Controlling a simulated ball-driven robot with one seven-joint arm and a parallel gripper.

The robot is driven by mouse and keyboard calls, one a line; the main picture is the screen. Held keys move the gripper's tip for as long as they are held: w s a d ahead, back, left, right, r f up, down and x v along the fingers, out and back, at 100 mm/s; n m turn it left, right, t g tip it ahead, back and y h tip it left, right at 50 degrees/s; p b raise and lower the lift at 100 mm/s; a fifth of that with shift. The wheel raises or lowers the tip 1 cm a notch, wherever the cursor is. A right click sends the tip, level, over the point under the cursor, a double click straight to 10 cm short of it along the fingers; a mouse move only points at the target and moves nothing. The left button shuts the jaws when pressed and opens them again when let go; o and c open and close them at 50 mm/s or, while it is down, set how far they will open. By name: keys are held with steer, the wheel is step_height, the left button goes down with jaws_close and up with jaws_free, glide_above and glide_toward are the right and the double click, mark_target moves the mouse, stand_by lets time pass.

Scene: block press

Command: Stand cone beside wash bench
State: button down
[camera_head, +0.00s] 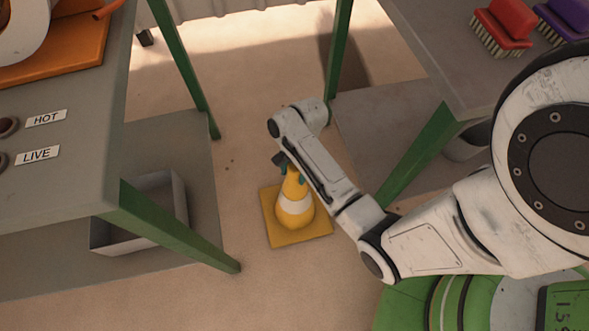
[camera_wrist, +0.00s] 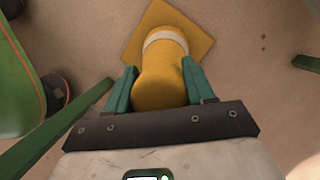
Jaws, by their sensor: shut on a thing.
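A yellow cone (camera_head: 294,212) with a white band and a square base stands upright on the sandy floor between two benches in the head view. My gripper (camera_head: 292,174) is at the cone's top, with my arm reaching in from the right. In the wrist view the teal fingers of my gripper (camera_wrist: 157,90) are shut on the cone (camera_wrist: 163,72), one on each side. The base appears on or very near the floor; I cannot tell if they touch. The bench on the right (camera_head: 420,45) bears a red brush (camera_head: 502,24) and a purple brush (camera_head: 568,18).
The left bench (camera_head: 85,135) has HOT and LIVE labels and a lower shelf with a grey tray (camera_head: 180,200). Green legs (camera_head: 175,230) stand left of the cone, and another green leg (camera_head: 425,155) stands right. Open floor lies around the cone.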

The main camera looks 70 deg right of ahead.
steer(key=shift+c, duration=2)
jaws_free()
steer(key=p+v, duration=0.5)
steer(key=v, duration=0.7)
steer(key=s+a+r+n+h, duration=0.1)
steer(key=s+a+r+n, duration=0.1)
steer(key=a+n, duration=0.4)
steer(key=s+a+r+n+h, duration=0.2)
steer(key=s+a+n, duration=0.3)
steer(key=n, duration=0.8)
steer(key=shift+a+r+t+h, duration=0.3)
steer(key=shift+a+r, duration=0.25)
steer(key=shift+a, duration=0.15)
steer(key=shift+s, duration=0.1)
step_height(320, 180, up, 20)
steer(key=p, duration=2)
steer(key=shift+f, duration=0.2)
